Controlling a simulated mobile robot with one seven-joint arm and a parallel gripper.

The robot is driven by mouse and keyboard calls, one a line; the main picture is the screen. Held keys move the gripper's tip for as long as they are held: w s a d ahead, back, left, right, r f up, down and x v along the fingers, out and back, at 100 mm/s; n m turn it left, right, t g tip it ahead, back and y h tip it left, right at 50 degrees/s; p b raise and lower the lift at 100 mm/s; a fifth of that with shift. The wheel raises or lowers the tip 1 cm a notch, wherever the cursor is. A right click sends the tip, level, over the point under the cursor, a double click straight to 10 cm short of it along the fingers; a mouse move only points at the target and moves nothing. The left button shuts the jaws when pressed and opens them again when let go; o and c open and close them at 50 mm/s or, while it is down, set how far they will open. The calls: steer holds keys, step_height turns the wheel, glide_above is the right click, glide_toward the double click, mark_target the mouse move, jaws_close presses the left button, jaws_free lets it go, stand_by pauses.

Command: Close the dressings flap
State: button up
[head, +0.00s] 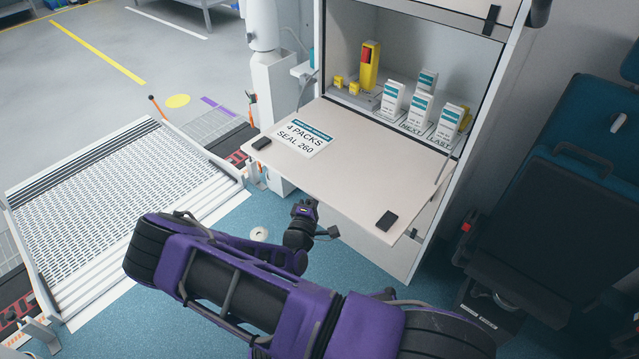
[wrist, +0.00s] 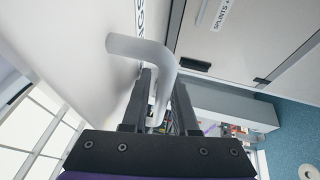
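The dressings flap (head: 345,165) is a pale panel hinged at its lower edge on the cabinet. It is folded down, about level, with a label reading "4 PACKS SEAL 260" (head: 303,139) on its upper face. My gripper (head: 304,208) is low at the flap's front edge, its fingers partly hidden in the head view. In the wrist view, a bent pale grey handle (wrist: 150,50) on a white panel runs down between the two dark fingers of my gripper (wrist: 162,85). I cannot tell whether both fingers press on it.
The open compartment holds white packs (head: 420,108) and a tall yellow item (head: 370,65). A dark seat (head: 560,190) stands right of the cabinet. A ramp (head: 110,210) lies at the left.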

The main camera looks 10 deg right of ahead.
jaws_close()
stand_by(1.3)
